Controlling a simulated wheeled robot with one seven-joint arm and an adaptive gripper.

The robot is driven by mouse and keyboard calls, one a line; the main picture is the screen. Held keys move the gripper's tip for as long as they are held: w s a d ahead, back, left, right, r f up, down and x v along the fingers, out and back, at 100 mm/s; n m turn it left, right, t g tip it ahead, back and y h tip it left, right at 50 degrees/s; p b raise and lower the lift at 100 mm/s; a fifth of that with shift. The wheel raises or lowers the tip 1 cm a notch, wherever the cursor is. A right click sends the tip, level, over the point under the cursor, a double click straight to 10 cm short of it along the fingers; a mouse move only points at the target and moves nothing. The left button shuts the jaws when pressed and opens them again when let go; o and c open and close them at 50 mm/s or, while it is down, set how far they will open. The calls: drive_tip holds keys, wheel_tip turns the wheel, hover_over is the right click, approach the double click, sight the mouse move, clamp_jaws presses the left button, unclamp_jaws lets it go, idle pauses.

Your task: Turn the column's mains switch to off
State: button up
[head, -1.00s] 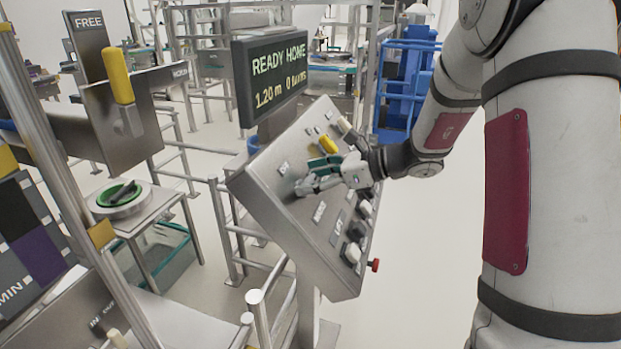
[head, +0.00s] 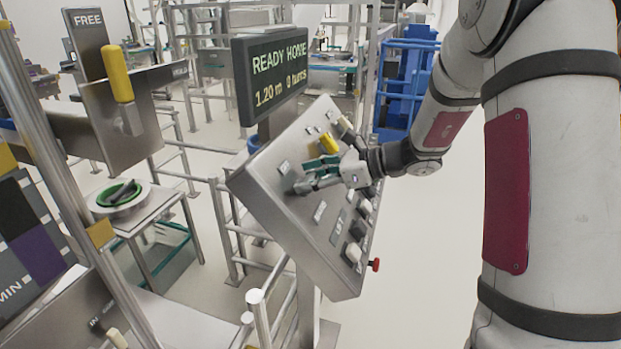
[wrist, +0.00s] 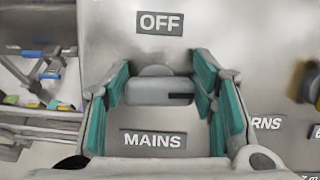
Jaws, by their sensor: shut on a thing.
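The mains switch (wrist: 158,92) is a grey bar knob on the sloping metal panel of the column (head: 262,182). In the wrist view its bar lies level across the picture, with a black mark near its right end. An OFF label (wrist: 160,23) is above it and a MAINS label (wrist: 153,140) below it. My gripper (head: 311,175) is at the panel's upper left part, its teal-padded fingers at the two ends of the bar, shut on the knob. In the head view the fingers hide the knob.
A display (head: 270,75) reading READY HOME stands behind the panel. A post with a yellow handle (head: 117,73) is at the left. Floor right of the panel is clear.

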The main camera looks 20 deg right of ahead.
drive_tip(key=n+g+b, duration=0.1)
drive_tip(key=n+b, duration=0.1)
drive_tip(key=n, duration=0.2)
drive_tip(key=shift+a+y, duration=0.1)
drive_tip(key=shift+y, duration=0.2)
drive_tip(key=n, duration=0.2)
drive_tip(key=n+g+b, duration=0.1)
drive_tip(key=n, duration=0.2)
drive_tip(key=shift+s+a+f+n+g+b, duration=0.1)
drive_tip(key=shift+s+a+n+g+b, duration=0.05)
drive_tip(key=shift+s+n+g+b, duration=0.2)
drive_tip(key=n, duration=0.2)
drive_tip(key=n+g+b, duration=0.1)
drive_tip(key=n, duration=0.1)
drive_tip(key=shift+s+n+g, duration=0.15)
drive_tip(key=shift+n+g, duration=0.1)
drive_tip(key=shift+n, duration=0.1)
drive_tip(key=shift+s+f+n+g+h+b, duration=0.15)
drive_tip(key=shift+n+h+b, duration=0.25)
drive_tip(key=shift+n, duration=0.7)
drive_tip(key=shift+s+f+n+g+h+b, duration=0.1)
drive_tip(key=shift+n+g+h+b, duration=0.25)
drive_tip(key=shift+n, duration=0.75)
drive_tip(key=o, duration=1.1)
drive_tip(key=shift+o, duration=0.2)
drive_tip(key=shift+r, duration=0.15)
